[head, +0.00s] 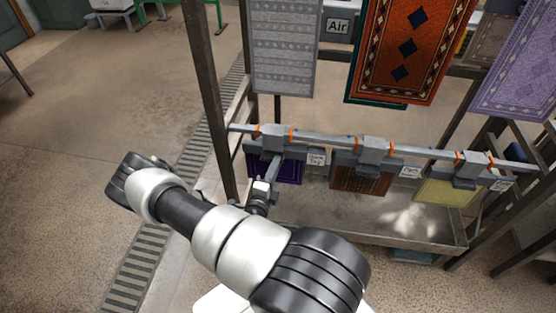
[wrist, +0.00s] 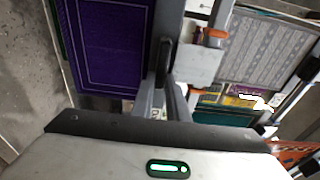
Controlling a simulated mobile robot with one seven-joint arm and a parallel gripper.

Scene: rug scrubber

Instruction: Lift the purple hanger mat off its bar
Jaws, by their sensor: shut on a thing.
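The purple hanger mat (head: 291,172) hangs at the left end of the grey bar (head: 330,140), below a grey hanger block (head: 272,137). In the wrist view the purple mat (wrist: 105,45), with its thin pale border line, fills the upper left. My gripper (head: 272,166) reaches up to the mat's hanger from the front. In the wrist view my gripper's fingers (wrist: 165,95) are close together on the dark grey hanger part beside the mat. The exact contact is partly hidden. The hanger still appears to sit on the bar.
A brown-orange mat (head: 360,180) and a yellow mat (head: 447,190) hang further right on the same bar. Orange bands mark the bar beside each hanger. A metal tray (head: 400,222) lies below. Larger rugs (head: 410,50) hang behind. A dark post (head: 208,90) stands left.

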